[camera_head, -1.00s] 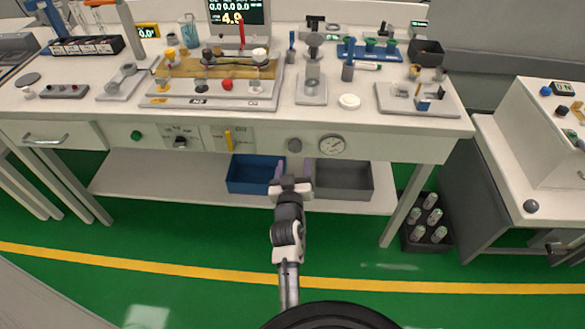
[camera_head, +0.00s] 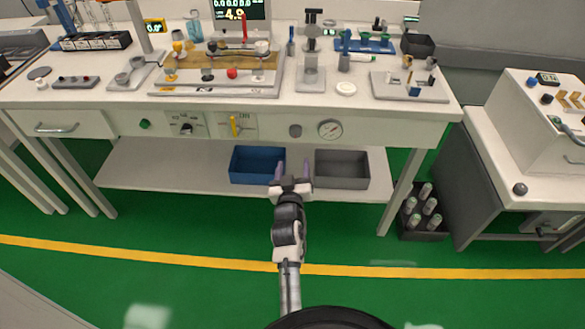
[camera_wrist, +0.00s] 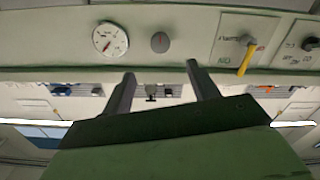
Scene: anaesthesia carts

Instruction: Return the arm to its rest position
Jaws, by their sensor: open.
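My gripper (camera_head: 292,175) is in the middle of the head view, in front of the bench's lower shelf. Its two fingers point up and away and stand apart with nothing between them. In the wrist view my gripper (camera_wrist: 160,90) also shows two spread fingers with an empty gap. Beyond them is the bench's front panel, with a round dial gauge (camera_wrist: 110,38), a grey knob (camera_wrist: 160,42) and a yellow lever (camera_wrist: 246,60). My arm reaches up from the bottom of the head view. The gripper appears apart from the bench.
A blue bin (camera_head: 257,165) and a grey bin (camera_head: 342,169) sit on the lower shelf (camera_head: 150,163). A crate of bottles (camera_head: 423,212) stands on the floor beside the bench's right leg. A second cart (camera_head: 490,185) is at right. Green floor around my arm is clear.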

